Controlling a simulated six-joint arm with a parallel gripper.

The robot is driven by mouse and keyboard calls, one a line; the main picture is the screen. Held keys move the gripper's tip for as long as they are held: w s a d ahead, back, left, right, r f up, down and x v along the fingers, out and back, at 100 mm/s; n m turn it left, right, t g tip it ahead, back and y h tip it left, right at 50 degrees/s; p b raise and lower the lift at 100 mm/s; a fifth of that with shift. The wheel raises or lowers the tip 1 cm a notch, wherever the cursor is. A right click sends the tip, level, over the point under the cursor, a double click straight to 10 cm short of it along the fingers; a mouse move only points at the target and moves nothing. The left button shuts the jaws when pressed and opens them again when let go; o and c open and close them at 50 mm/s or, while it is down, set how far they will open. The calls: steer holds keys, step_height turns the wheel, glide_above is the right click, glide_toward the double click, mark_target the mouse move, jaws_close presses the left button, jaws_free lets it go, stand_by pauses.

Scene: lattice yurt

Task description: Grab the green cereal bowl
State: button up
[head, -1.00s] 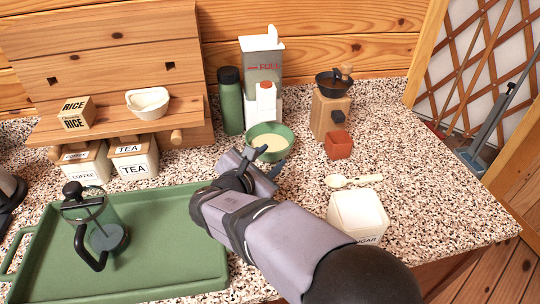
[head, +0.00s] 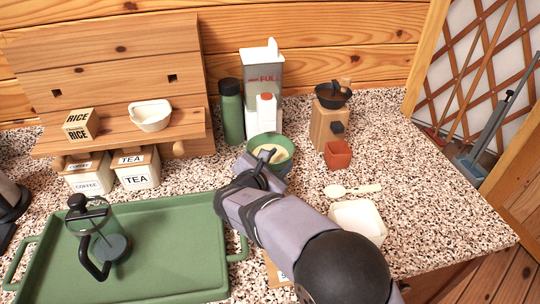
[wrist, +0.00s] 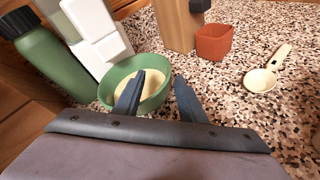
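The green cereal bowl (head: 283,143) stands upright on the speckled counter, in front of the white carton, with pale cereal-like contents inside. It also shows in the wrist view (wrist: 110,82). My gripper (head: 275,160) is at the bowl's near right side. In the wrist view my gripper (wrist: 158,96) is open, with the left finger over the bowl's inside and the right finger outside its right rim. The rim lies between the fingers. Whether either finger touches the bowl I cannot tell.
A green bottle (head: 231,110) and white carton (head: 267,112) stand close behind the bowl. A wooden grinder (head: 325,128), red-brown cup (head: 338,154) and cream spoon (head: 350,190) lie right. A white container (head: 358,218) is beside my arm. A green tray (head: 160,270) fills the left front.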

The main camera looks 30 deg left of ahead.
mark_target(289, 153)
steer(key=shift+p+x, duration=1.05)
steer(key=shift+x, duration=1.5)
steer(key=shift+d, duration=0.15)
jaws_close()
